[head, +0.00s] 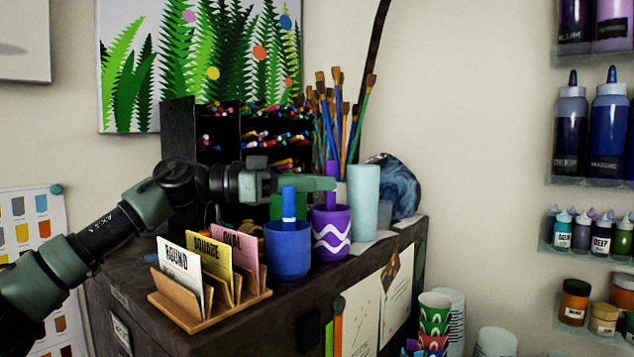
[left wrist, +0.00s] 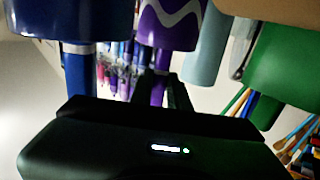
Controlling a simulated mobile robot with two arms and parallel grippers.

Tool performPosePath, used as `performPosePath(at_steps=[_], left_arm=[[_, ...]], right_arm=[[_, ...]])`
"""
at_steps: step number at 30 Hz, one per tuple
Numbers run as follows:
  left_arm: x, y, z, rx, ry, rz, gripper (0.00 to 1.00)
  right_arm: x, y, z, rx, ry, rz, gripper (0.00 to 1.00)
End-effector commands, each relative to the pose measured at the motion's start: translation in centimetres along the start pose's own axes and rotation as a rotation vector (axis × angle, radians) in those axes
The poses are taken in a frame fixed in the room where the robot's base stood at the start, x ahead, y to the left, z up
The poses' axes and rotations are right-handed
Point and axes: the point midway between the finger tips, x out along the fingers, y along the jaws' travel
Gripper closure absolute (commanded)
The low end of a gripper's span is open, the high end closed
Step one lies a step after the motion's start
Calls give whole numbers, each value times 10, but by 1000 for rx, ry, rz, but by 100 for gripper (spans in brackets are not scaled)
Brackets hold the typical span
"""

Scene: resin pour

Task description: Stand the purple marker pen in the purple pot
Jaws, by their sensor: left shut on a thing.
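The purple marker pen (head: 332,170) stands upright over the purple pot (head: 331,236), which has a white zigzag band. Its lower end appears to be inside the pot's mouth; the rim hides the tip. My left gripper (head: 324,184) comes in from the left above the pots and is shut on the marker's upper part. In the left wrist view, which is turned over, the marker (left wrist: 158,72) runs from the purple pot (left wrist: 168,25) to the dark fingers. My right gripper is not in view.
A blue pot (head: 287,252) with a blue marker (head: 289,203) stands just left, under my gripper. A pale cyan cup (head: 363,200) stands close on the right. Brushes and a black marker rack (head: 179,135) are behind. A wooden card holder (head: 190,317) sits at the front left.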

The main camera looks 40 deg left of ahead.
Motion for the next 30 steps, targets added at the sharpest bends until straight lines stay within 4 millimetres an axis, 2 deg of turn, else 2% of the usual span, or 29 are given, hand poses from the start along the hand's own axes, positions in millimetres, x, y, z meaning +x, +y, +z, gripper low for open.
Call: performPosePath(at_steps=[8,9,11,22,26,30], left_arm=[[0,0,0,0,0,0,100],[0,0,0,0,0,0,72],[0,0,0,0,0,0,58],[-4,0,2,0,0,-2,58],[-20,-1,4,0,0,-5,58],[-46,-1,4,0,1,-6,58]], right_arm=[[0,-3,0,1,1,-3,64],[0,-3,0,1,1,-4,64],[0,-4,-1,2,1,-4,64],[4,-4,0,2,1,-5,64],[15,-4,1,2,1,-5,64],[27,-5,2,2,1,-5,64]])
